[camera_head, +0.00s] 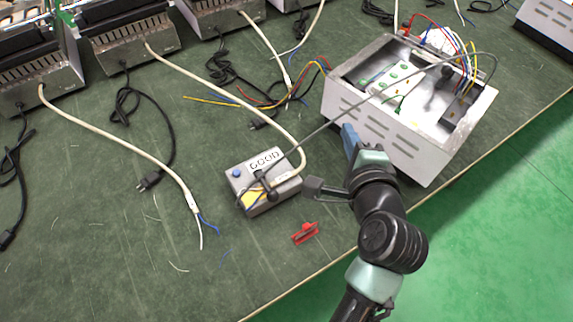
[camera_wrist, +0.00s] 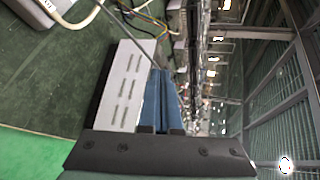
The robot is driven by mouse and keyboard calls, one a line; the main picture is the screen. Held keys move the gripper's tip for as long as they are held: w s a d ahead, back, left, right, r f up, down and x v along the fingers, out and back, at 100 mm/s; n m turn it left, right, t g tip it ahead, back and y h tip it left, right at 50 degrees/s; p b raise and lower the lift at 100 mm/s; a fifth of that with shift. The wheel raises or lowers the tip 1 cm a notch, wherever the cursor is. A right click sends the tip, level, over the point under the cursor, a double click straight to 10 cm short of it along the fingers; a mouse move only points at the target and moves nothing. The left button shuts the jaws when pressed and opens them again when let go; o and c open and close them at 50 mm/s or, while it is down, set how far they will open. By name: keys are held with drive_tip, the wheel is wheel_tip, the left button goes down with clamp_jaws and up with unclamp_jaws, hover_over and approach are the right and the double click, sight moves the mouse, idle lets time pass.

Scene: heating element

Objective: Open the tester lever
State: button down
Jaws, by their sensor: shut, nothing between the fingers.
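The tester is a small grey box (camera_head: 277,201) with a "GOOD" label, a blue button and a yellow patch, on the bench left of my arm. Its dark lever (camera_head: 263,182) is on the top face, small and partly merged with a cable, so its exact position is hard to tell. Part of what looks like the tester (camera_wrist: 40,10) shows at the top left of the wrist view. My gripper (camera_head: 348,132) is up and to the right of the tester, apart from it, beside the open metal case. Its blue fingers (camera_wrist: 162,78) are together and empty.
The open metal case (camera_head: 385,140) with wiring stands right of the tester, close to my gripper. A red clip (camera_head: 305,232) lies on the green bench (camera_head: 100,255) below the tester. A beige cable (camera_head: 235,97) and a thin grey cable cross near the tester. Several heaters line the back.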

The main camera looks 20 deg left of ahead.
sight(268, 189)
drive_tip(key=s+a+f+m+g+y+b, duration=0.1)
drive_tip(key=s+f+m, duration=0.3)
drive_tip(key=f, duration=0.7)
drive_tip(key=s+a+f+m+g+y+b, duration=0.2)
drive_tip(key=s+a+f+m+g, duration=0.1)
drive_tip(key=s+f, duration=0.4)
wheel_tip(268, 189, down, 4)
drive_tip(key=shift+s+a+r+m+g, duration=0.1)
drive_tip(key=shift+s+a+m+g, duration=0.15)
drive_tip(key=shift+m+g, duration=0.45)
drive_tip(key=shift+w, duration=0.1)
drive_tip(key=b+x, duration=0.3)
drive_tip(key=x, duration=0.7)
drive_tip(key=shift+w+a+r, duration=0.1)
drive_tip(key=shift+r, duration=0.1)
drive_tip(key=shift+r, duration=0.15)
drive_tip(key=shift+r+p, duration=0.3)
drive_tip(key=shift+p, duration=0.8)
